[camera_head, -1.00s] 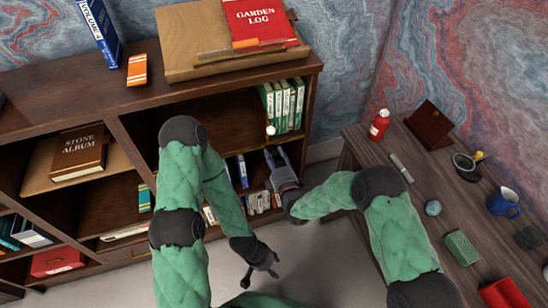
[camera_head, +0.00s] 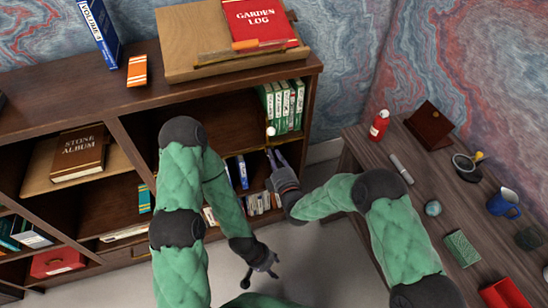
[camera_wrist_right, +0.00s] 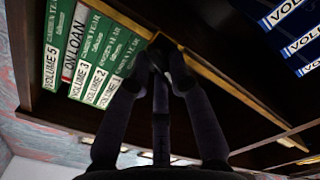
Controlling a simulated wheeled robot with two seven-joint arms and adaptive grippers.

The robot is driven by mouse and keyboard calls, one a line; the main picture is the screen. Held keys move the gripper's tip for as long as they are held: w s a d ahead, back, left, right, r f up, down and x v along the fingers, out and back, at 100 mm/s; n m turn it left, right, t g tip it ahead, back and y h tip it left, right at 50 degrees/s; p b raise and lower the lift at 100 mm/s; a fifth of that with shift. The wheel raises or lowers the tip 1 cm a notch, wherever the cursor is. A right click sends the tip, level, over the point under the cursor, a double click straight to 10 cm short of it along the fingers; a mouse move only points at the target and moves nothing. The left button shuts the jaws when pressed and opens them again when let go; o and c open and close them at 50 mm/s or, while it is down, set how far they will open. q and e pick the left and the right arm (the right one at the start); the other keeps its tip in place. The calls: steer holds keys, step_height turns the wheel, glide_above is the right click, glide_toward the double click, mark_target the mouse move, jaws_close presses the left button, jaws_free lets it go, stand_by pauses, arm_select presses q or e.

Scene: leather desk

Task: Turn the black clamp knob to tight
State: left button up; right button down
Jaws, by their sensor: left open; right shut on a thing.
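The black clamp knob (camera_wrist_right: 161,46) is a small dark shape at the shelf's front edge in the right wrist view. Both fingertips of my right gripper (camera_wrist_right: 163,72) close around it and hide most of it, so its turn angle cannot be read. In the head view my right gripper (camera_head: 273,153) reaches up to the edge of the middle shelf, below a small white ball (camera_head: 270,131). The knob itself is hard to make out there. My left gripper (camera_head: 262,278) hangs open and empty above the floor, away from the shelf.
Green-and-white volumes (camera_head: 283,106) stand on the shelf close behind my right gripper. Blue volumes (camera_wrist_right: 297,30) show on another shelf. A desk (camera_head: 407,220) with a red bottle (camera_head: 379,125) and blue mug (camera_head: 503,202) stands at right. The floor between is clear.

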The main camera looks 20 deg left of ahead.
steer(key=m, duration=1.2)
steer(key=shift+d+f+m, duration=0.1)
steer(key=shift+f+m, duration=0.2)
stand_by(0.4)
steer(key=c, duration=1.1)
jaws_free()
steer(key=v, duration=1.2)
steer(key=shift+w, duration=0.1)
